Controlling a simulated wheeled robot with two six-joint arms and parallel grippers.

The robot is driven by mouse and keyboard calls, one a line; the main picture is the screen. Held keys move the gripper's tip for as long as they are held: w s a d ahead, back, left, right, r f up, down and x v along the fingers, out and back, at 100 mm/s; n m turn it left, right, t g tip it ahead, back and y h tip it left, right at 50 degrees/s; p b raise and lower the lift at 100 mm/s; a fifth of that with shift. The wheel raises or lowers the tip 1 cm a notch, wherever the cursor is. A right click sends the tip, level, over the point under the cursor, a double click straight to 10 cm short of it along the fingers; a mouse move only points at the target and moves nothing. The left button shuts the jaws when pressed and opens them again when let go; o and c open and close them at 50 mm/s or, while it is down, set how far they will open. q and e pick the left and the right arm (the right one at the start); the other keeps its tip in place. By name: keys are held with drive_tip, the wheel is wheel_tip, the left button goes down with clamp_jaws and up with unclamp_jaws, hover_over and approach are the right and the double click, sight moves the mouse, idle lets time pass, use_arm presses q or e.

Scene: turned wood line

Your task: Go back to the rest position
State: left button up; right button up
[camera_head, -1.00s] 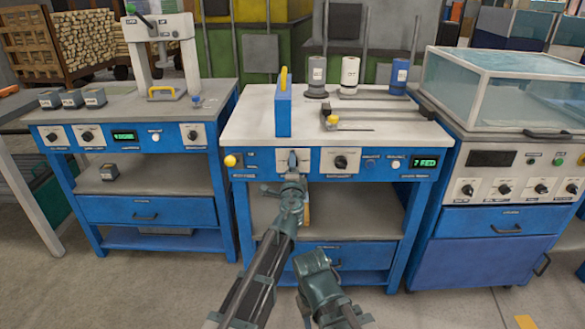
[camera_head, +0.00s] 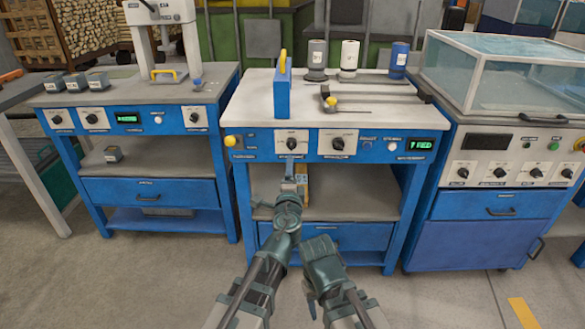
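My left arm reaches up from the bottom centre.
The middle bench (camera_head: 262,108) carries a blue block with a yellow handle (camera_head: 283,88) and several cylinders at the back. A left bench (camera_head: 120,98) and a glass-covered cabinet (camera_head: 520,85) flank it. Bare floor (camera_head: 130,285) lies in front.

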use_arm(q)
drive_tip(key=shift+a, duration=0.1)
drive_tip(key=s+a+f+n+g+y, duration=0.35)
drive_tip(key=a+f+n, duration=0.2)
drive_tip(key=a, duration=0.25)
drive_tip(key=s+a+f+n+g+y, duration=0.2)
drive_tip(key=a+f+n+g+y, duration=0.15)
drive_tip(key=a+f+n, duration=0.35)
drive_tip(key=s+f+n+g+h, duration=0.3)
drive_tip(key=s+f+g+h, duration=0.15)
drive_tip(key=s, duration=0.35)
drive_tip(key=s+f+n+g+h, duration=0.25)
drive_tip(key=s+f+g, duration=0.3)
drive_tip(key=s, duration=0.35)
drive_tip(key=s+d+m+g, duration=0.1)
drive_tip(key=s+d+m, duration=0.35)
drive_tip(key=d, duration=0.65)
wheel_tip(320, 180, up, 33)
drive_tip(key=s+d+p, duration=0.1)
drive_tip(key=p, duration=3.1)
drive_tip(key=shift+s+y+p, duration=0.15)
drive_tip(key=shift+y+p, duration=0.15)
drive_tip(key=shift+y, duration=0.1)
